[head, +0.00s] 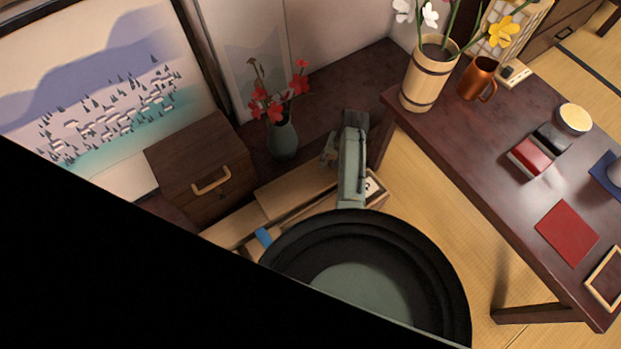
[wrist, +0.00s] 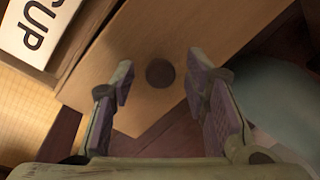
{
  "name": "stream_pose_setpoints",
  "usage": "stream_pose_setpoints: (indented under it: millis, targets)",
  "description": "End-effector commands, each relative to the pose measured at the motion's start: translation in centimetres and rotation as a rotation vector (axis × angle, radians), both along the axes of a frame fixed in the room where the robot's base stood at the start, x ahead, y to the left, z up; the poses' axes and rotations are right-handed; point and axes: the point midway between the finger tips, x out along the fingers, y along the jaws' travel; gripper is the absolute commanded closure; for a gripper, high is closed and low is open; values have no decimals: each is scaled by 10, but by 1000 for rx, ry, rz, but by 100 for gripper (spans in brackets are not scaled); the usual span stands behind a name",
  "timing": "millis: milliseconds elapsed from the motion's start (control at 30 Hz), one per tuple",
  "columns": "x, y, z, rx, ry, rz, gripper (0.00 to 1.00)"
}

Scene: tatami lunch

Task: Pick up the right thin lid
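The right thin lid (head: 297,191) is a flat light-wood board lying at the right part of a long low wooden box, near the flower vase. In the wrist view the lid (wrist: 150,40) has a dark round spot, a hole or recess, near its end. My gripper (wrist: 158,78) is open and empty, its two padded fingers either side of that spot; I cannot tell whether they touch the lid. In the head view my gripper hides the lid's right end. Another wooden lid (head: 233,224) lies further left.
A label reading CUP (wrist: 36,24) is beside the lid. A grey-green vase (head: 283,139) with red flowers stands close by; its side shows in the wrist view (wrist: 275,100). A brown drawer box (head: 200,165) is to the left, a dark table (head: 480,150) to the right.

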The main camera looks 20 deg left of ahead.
Motion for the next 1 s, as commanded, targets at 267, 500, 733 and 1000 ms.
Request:
stream_pose_setpoints:
  millis: [267, 500, 733, 1000]
  targets:
    - [0, 0, 0, 0, 0, 0, 79]
    - [0, 0, 0, 0, 0, 0, 95]
    - [0, 0, 0, 0, 0, 0, 100]
    - [0, 0, 1, 0, 0, 0, 100]
